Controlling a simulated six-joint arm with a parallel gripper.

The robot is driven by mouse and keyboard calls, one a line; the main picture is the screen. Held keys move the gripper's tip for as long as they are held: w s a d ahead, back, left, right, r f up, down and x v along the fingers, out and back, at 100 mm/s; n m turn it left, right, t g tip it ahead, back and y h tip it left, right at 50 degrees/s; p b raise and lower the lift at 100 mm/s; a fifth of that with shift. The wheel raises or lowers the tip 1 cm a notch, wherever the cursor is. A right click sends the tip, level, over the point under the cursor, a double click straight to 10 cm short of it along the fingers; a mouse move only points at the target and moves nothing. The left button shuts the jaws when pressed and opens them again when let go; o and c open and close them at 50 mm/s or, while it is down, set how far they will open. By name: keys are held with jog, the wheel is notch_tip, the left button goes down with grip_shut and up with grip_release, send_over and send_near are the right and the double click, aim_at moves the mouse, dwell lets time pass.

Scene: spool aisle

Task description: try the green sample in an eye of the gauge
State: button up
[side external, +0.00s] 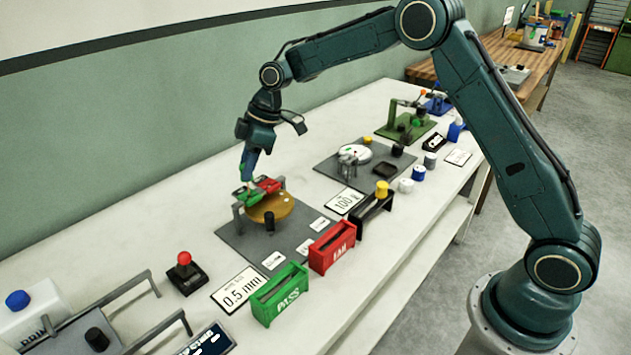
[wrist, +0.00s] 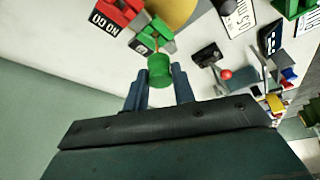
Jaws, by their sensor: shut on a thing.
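My gripper (wrist: 160,82) is shut on the green sample (wrist: 160,72), a short green cylinder with a thin orange-brown wire sticking out of its far end. The gauge has a green block (wrist: 147,38) and a red block marked NO GO (wrist: 117,12), side by side. The wire points at the green block and overlaps it in the wrist view; I cannot tell whether it is inside an eye. In the side view my gripper (side external: 247,178) is right over the gauge's green block (side external: 247,196), with the red block (side external: 270,184) beside it. The sample is mostly hidden there.
A green PASS bin (side external: 283,296) and red FAIL bin (side external: 334,248) stand in front. A red-knobbed joystick (side external: 184,260) and a 0.5 mm card (side external: 240,289) are nearby.

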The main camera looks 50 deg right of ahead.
jog(key=shift+r, duration=1.05)
jog(key=shift+d, duration=0.1)
